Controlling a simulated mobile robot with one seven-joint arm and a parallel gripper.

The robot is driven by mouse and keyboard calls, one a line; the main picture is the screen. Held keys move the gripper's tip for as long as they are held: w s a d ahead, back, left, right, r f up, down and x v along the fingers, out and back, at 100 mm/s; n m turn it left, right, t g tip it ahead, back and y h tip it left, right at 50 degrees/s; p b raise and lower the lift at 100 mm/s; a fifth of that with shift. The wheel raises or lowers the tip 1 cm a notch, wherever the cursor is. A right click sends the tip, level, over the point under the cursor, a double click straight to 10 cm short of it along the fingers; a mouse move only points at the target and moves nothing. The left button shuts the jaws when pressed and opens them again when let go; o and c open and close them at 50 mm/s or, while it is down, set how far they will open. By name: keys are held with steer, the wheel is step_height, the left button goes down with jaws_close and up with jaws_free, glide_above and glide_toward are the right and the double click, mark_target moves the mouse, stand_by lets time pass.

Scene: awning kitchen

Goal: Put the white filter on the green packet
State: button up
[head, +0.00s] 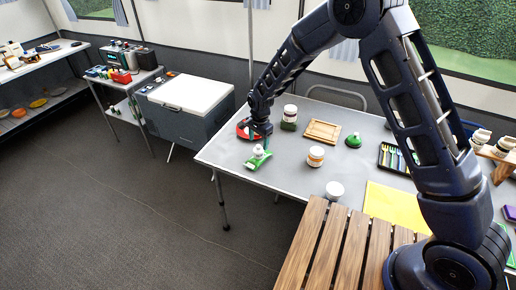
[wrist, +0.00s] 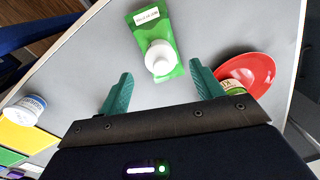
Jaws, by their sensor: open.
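The green packet (head: 251,164) lies flat near the left end of the grey table, with a white label (wrist: 147,17) at one end. The white filter (head: 258,150), a small rounded white piece, rests on the packet. In the wrist view the filter (wrist: 159,57) sits over the lower middle of the packet (wrist: 170,35). My gripper (wrist: 160,76) is open, its two teal fingers apart and nothing between them. The filter lies just beyond the fingertips in that view, with a visible gap. In the head view my gripper (head: 262,138) hangs just behind the filter.
A red dish (wrist: 250,70) lies close beside one finger, with a green-labelled jar (wrist: 232,87) partly hidden there. More jars (head: 316,156), a wooden tray (head: 323,131) and a green-knobbed item (head: 353,141) stand to the right. The table's front left is clear.

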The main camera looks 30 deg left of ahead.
mark_target(260, 147)
steer(key=shift+d+r, duration=0.15)
steer(key=shift+r, duration=2.45)
steer(key=shift+w+d+r, duration=0.15)
steer(key=shift+r, duration=0.1)
steer(key=w+d+r, duration=0.5)
steer(key=d+r, duration=0.2)
steer(key=d, duration=0.1)
steer(key=w+d+r, duration=0.4)
steer(key=d+r, duration=0.3)
steer(key=d, duration=0.1)
steer(key=w+d+r+n+t+y, duration=0.1)
steer(key=d+r, duration=0.4)
steer(key=d, duration=0.3)
steer(key=w+d+r+t, duration=0.1)
steer(key=d+r, duration=0.4)
steer(key=d, duration=0.4)
steer(key=s+d+r+n+t, duration=0.1)
steer(key=s+d+r, duration=0.25)
steer(key=d, duration=0.45)
steer(key=s+d+r, duration=0.2)
steer(key=s+d, duration=0.3)
steer(key=d, duration=0.3)
steer(key=s+d+r+n+t, duration=0.1)
steer(key=s+d+r, duration=0.25)
steer(key=d, duration=0.55)
steer(key=s+d+f+h, duration=0.1)
steer(key=s+d, duration=0.4)
steer(key=s, duration=0.4)
steer(key=shift+d+f+n+h, duration=0.3)
steer(key=shift+d+f, duration=0.05)
